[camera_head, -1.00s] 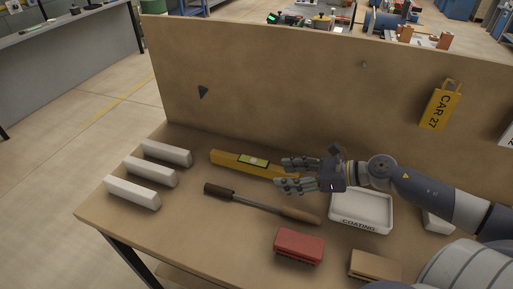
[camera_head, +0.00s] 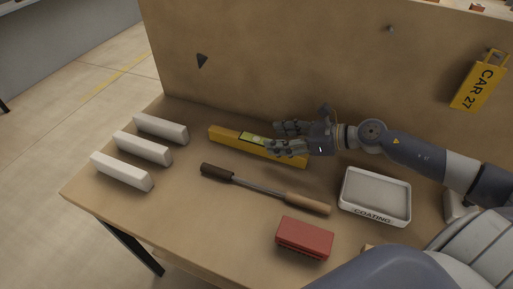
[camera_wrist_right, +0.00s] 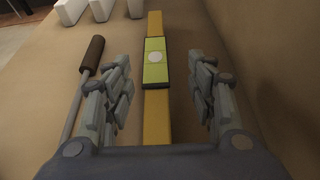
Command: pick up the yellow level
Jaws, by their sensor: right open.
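The yellow level (camera_head: 228,136) lies on the table near the back board, with a green window in its middle. In the right wrist view the level (camera_wrist_right: 154,112) runs lengthwise between the fingers. My right gripper (camera_head: 277,138) is open over the level's middle and right part and hides some of it in the head view. In the wrist view the open fingers (camera_wrist_right: 160,95) stand on both sides of the level with gaps, and nothing is held. My left gripper is not in view.
A dark-handled tool (camera_head: 262,188) lies in front of the level. Several white blocks (camera_head: 142,149) lie at the left. A red brush-like block (camera_head: 304,238) and a white COATING tray (camera_head: 376,196) are at the front and right. A board (camera_head: 270,70) with a yellow CAR 27 tag (camera_head: 478,82) rises behind.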

